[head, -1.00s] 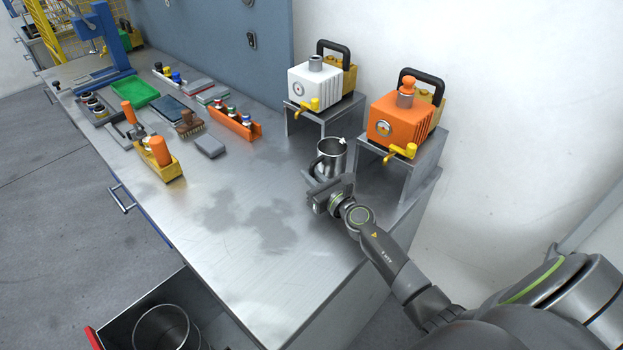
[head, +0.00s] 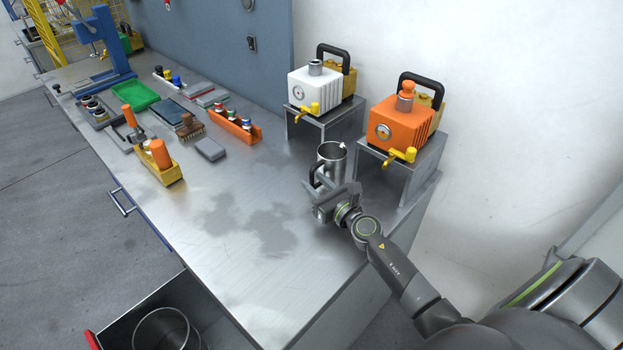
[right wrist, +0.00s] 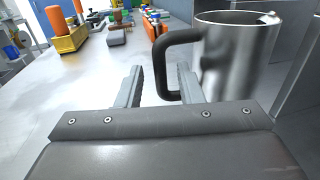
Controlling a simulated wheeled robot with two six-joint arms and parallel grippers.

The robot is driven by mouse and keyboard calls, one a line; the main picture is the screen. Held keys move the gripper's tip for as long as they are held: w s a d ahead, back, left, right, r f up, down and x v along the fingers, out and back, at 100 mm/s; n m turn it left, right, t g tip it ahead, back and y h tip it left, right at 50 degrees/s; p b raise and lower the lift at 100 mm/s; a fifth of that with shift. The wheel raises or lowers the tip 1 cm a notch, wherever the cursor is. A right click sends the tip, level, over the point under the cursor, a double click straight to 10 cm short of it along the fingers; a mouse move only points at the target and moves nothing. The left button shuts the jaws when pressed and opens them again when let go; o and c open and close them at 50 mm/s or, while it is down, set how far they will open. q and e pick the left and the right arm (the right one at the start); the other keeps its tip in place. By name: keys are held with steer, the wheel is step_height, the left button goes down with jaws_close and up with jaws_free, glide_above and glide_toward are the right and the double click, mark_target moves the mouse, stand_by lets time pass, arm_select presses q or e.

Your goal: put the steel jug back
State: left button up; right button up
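The steel jug (head: 333,157) stands upright on the metal bench, between the two small stands and my right arm. In the right wrist view the jug (right wrist: 240,60) is large at the right, with its black handle (right wrist: 163,68) turned toward the left. My right gripper (head: 318,186) is just in front of the jug, low over the bench. In the right wrist view its two fingers (right wrist: 157,88) are apart, with the lower handle close to the right finger. I cannot tell whether they touch. The left gripper is out of view.
A white pump unit (head: 318,85) and an orange one (head: 400,118) sit on metal stands behind the jug. An open drawer (head: 205,318) below the front edge holds a glass-like cylinder (head: 165,330). The bench's middle is clear, with wet-looking patches. Tools and trays lie farther left.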

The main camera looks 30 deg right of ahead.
steer(key=s, duration=0.3)
steer(key=s+d, duration=0.1)
steer(key=s, duration=0.5)
steer(key=shift+s+d+b, duration=0.2)
steer(key=shift+s+b, duration=0.15)
steer(key=shift+s, duration=0.05)
